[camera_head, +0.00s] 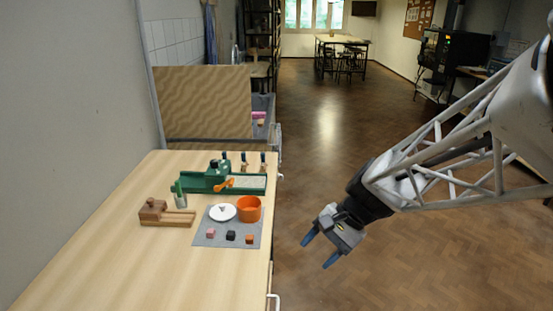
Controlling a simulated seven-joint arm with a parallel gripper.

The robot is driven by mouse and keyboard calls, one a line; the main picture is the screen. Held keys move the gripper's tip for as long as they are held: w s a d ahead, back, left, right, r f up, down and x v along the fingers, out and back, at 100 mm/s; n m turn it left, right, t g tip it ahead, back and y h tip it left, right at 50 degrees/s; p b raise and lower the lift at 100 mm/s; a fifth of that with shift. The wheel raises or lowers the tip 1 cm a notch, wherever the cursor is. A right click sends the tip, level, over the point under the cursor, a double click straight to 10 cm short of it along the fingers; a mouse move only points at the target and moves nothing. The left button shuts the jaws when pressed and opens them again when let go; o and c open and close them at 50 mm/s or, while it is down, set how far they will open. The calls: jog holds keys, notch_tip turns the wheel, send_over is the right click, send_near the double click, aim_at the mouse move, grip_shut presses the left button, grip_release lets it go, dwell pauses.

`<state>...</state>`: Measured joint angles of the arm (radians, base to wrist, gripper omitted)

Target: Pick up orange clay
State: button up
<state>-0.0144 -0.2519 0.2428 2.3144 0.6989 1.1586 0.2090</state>
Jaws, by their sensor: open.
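The orange clay (249,239) is a small orange-red block near the front right corner of a grey mat (203,233) on the wooden table. A black block (231,236) and a pink block (211,233) lie in a row to its left. An orange pot (249,209) stands just behind it. My gripper (321,256) has two blue fingers. It is open and empty, over the floor to the right of the table, apart from the clay.
A white plate (222,212) sits on the mat beside the pot. A green tool (207,180) stands behind, and a wooden device (167,214) is at the left. The table (140,275) is bare in front. Open floor lies to the right.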

jog(key=w+a+f+m+y, duration=0.6)
jog(key=w+f, duration=0.1)
jog(key=w, duration=0.4)
jog(key=m+t+y, duration=0.2)
jog(key=m+y, duration=0.1)
jog(key=m, duration=0.2)
send_near(251, 237)
jog(key=shift+w+a+f, duration=0.1)
jog(key=shift+w+a, duration=0.05)
jog(key=shift+a, duration=0.35)
jog(key=shift+a+f, duration=0.2)
jog(key=shift+a, duration=1.1)
jog(key=shift+a, duration=0.15)
jog(key=shift+a+f, duration=0.2)
jog(key=shift+a, duration=1)
jog(key=shift+a+f, duration=0.2)
jog(key=shift+a, duration=1.05)
jog(key=shift+c, duration=0.3)
jog(key=c, duration=1)
